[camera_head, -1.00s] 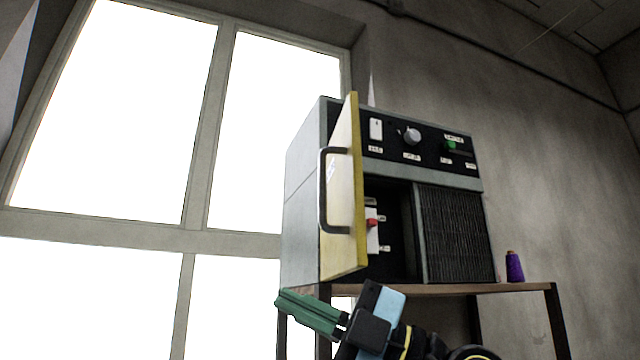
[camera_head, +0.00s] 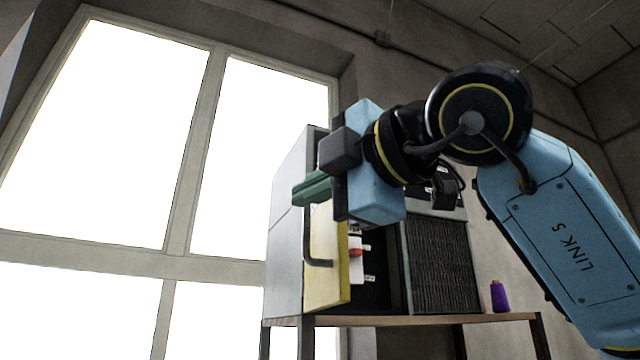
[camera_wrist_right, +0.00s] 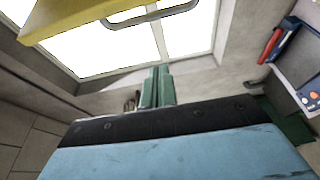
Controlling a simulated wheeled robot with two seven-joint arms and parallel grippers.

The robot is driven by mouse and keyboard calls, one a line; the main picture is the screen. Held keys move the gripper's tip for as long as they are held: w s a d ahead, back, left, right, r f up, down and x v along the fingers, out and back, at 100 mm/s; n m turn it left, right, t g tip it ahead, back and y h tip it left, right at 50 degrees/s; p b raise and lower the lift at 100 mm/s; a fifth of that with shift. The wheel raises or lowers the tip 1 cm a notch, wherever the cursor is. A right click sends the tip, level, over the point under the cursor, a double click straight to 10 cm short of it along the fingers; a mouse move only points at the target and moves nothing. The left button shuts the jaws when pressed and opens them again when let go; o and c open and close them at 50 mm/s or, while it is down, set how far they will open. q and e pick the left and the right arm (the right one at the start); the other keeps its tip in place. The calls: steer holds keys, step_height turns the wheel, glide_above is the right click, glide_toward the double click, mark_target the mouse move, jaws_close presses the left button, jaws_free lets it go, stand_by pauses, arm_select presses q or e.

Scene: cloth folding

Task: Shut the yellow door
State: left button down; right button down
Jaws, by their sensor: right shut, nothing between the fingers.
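The yellow door (camera_head: 328,262) stands open at the left of the cabinet's dark compartment in the head view. Its dark bar handle (camera_head: 308,248) is on its left face, with the top hidden by my right gripper. My right gripper (camera_head: 308,190) is shut and empty, in front of the door's upper part, fingers pointing left. In the right wrist view the door (camera_wrist_right: 75,14) and the grey handle (camera_wrist_right: 150,16) are at the top, apart from the shut green fingertips (camera_wrist_right: 157,72). My left gripper is not in view.
The cabinet (camera_head: 287,235) stands on a shelf table (camera_head: 430,320); my right arm hides most of its control panel. A purple spool (camera_head: 499,297) stands to its right. A large bright window (camera_head: 110,130) is behind on the left. A red switch (camera_head: 356,253) shows inside the compartment.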

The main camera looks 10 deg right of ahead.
mark_target(306, 212)
steer(key=p+x, duration=0.3)
steer(key=x, duration=0.5)
steer(key=d, duration=0.4)
steer(key=shift+w+d, duration=0.1)
steer(key=shift+w, duration=0.15)
steer(key=shift+d, duration=0.15)
